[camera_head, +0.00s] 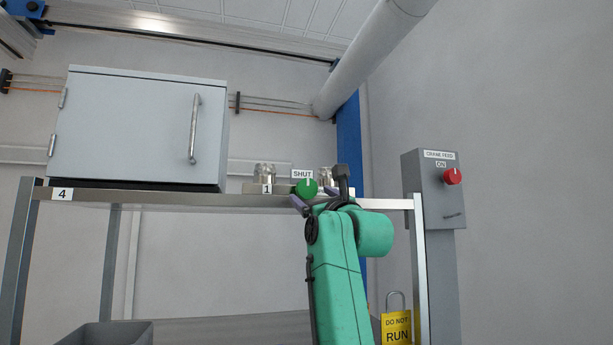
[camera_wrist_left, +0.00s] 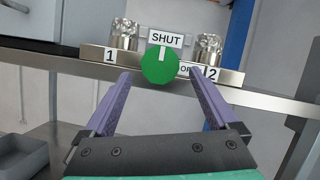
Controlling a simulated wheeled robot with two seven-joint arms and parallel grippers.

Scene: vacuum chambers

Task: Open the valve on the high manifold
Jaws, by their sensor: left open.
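The valve is a round green knob (camera_head: 306,188) on the front of the manifold block (camera_head: 258,187), up on the high shelf. In the left wrist view the knob (camera_wrist_left: 159,66) has a white mark pointing up at the SHUT label (camera_wrist_left: 165,38). In the head view my left gripper (camera_head: 314,196) is at the knob; contact cannot be told. My right gripper is out of view.
A grey cabinet (camera_head: 140,130) sits left on the shelf. Shelf posts (camera_head: 421,270) flank the space. A grey control box with a red knob (camera_head: 452,176) is at right. A grey bin (camera_head: 112,334) is low left.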

